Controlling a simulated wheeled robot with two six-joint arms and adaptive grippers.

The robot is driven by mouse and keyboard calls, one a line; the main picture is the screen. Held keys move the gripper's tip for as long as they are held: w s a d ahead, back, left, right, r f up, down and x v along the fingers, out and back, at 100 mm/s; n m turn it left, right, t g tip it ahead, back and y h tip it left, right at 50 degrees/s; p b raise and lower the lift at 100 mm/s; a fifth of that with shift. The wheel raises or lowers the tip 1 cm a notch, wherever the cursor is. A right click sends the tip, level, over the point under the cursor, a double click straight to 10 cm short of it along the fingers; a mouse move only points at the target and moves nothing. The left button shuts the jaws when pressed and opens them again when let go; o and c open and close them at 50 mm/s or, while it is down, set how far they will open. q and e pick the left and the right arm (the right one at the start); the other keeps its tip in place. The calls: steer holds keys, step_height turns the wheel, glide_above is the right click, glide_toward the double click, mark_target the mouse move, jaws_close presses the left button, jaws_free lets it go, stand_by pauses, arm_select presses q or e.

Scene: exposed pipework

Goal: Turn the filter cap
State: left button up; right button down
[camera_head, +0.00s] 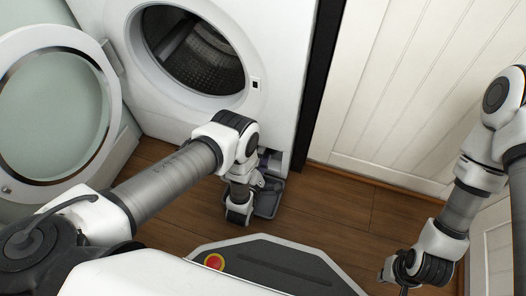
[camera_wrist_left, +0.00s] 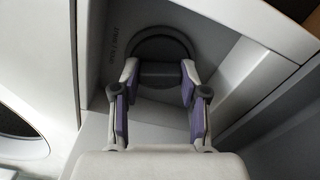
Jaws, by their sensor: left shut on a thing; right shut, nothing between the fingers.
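The filter cap (camera_wrist_left: 160,52) is a dark round cap with a raised grip bar (camera_wrist_left: 160,74), set in a grey recess in the left wrist view. My left gripper (camera_wrist_left: 159,80) has its purple-padded fingers on either side of the bar and is shut on it. In the head view my left gripper (camera_head: 265,172) is low at the washing machine's (camera_head: 225,112) bottom right corner, and the arm hides the cap. My right gripper (camera_head: 403,276) is shut and empty at the lower right, away from the machine.
The machine's round door (camera_head: 55,110) stands open at the left. A grey flap (camera_head: 268,202) lies open low beside my left gripper. White panelled cabinet doors (camera_head: 400,95) stand to the right. Bare wooden floor (camera_head: 325,212) lies between my arms.

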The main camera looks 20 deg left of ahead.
arm_select(q)
steer(key=n+p, duration=0.2)
steer(key=n, duration=0.1)
steer(key=shift+w+r, duration=0.1)
steer(key=shift+r, duration=0.15)
steer(key=n+p, duration=0.2)
steer(key=n, duration=0.1)
steer(key=n+p, duration=0.1)
steer(key=n, duration=0.2)
steer(key=shift+f, duration=0.1)
steer(key=shift+f+n+p, duration=0.1)
steer(key=shift+n+p, duration=0.4)
steer(key=shift+n, duration=1.1)
steer(key=o, duration=1.1)
steer(key=shift+o, duration=0.2)
steer(key=shift+f, duration=0.1)
